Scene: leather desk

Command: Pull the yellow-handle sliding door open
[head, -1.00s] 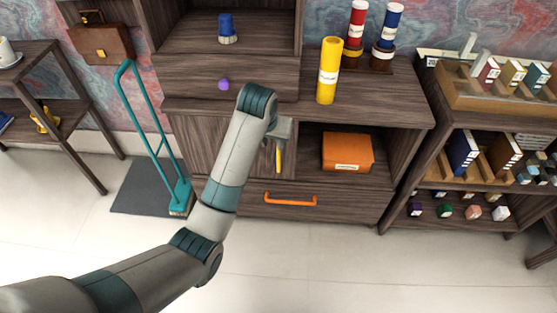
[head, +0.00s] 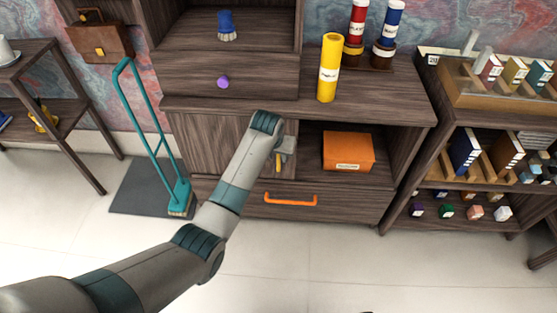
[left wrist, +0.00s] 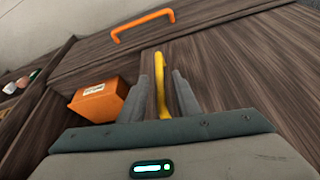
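The wooden sliding door (head: 198,140) covers the left part of the cabinet's lower compartment, partly hidden behind my left arm. Its upright yellow handle (head: 278,163) is near the door's right side, mostly covered by my left gripper (head: 284,156) in the head view. In the left wrist view the yellow handle (left wrist: 160,85) stands between the two fingers of my left gripper (left wrist: 162,88). The fingers are open, with a visible gap to the handle. My right gripper is not in view.
An orange box (head: 348,151) sits in the open compartment right of the door. An orange drawer handle (head: 290,200) is below. A yellow cylinder (head: 328,68) stands on the cabinet top.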

